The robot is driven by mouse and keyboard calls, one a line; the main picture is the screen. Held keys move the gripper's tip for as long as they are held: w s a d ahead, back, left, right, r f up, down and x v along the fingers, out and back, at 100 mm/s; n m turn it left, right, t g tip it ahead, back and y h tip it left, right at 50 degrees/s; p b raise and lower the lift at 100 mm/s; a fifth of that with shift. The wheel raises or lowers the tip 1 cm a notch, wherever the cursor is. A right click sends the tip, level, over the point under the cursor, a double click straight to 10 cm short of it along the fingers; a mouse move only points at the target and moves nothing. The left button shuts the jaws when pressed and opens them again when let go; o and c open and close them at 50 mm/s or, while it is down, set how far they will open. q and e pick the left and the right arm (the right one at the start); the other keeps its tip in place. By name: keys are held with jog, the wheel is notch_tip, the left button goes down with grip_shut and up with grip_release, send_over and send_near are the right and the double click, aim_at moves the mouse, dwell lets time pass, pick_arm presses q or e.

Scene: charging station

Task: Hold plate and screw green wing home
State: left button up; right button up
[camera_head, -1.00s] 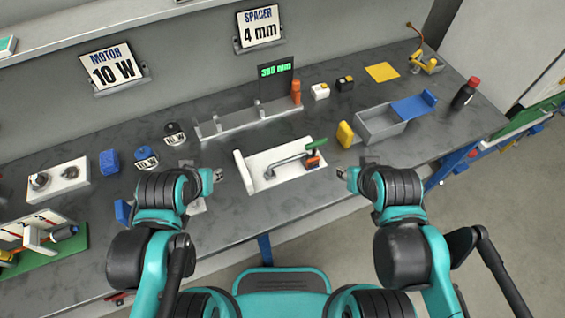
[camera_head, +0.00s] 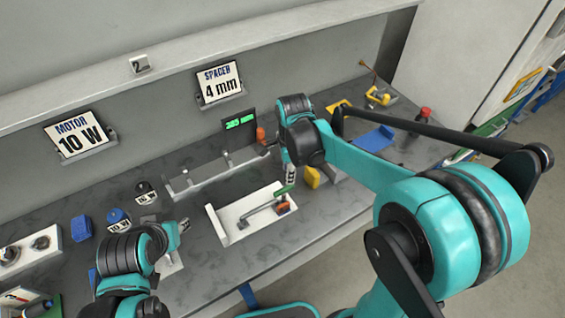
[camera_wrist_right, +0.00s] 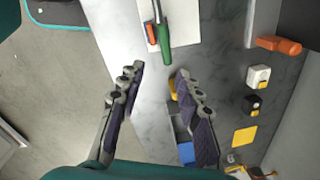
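The white plate (camera_head: 226,229) lies on the bench in the middle of the head view, with a grey bar across it. The green wing (camera_head: 285,190) is at the bar's right end, beside an orange-red block (camera_head: 283,208). In the right wrist view the green wing (camera_wrist_right: 164,40) points toward my right gripper (camera_wrist_right: 159,72), which is open and empty with its fingertips just short of the wing. In the head view my right gripper (camera_head: 291,175) is above the wing, partly hidden by its arm. My left gripper (camera_head: 184,226) is left of the plate, apart from it; its fingers are too small to judge.
A grey fixture with a display (camera_head: 239,120) stands behind the plate. A blue panel (camera_head: 374,139) and a yellow block (camera_head: 312,177) are to the right. A blue block (camera_head: 81,228) and round knobs are to the left. The front bench strip is clear.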

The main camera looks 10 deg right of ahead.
pick_arm(q)
jog(key=shift+r, duration=0.35)
jog(key=shift+o, duration=1.1)
pick_arm(e)
jog(key=w+f+m, duration=0.1)
jog(key=w+a+m, duration=0.1)
jog(key=shift+f+m+g, duration=0.35)
jog(key=shift+m+g, duration=0.05)
pick_arm(q)
jog(key=n+g, duration=0.4)
jog(key=g, duration=0.3)
send_over(210, 209)
notch_tip(210, 209, down, 16)
jog(key=shift+s+r, duration=0.1)
notch_tip(210, 209, down, 8)
jog(key=shift+f, duration=0.15)
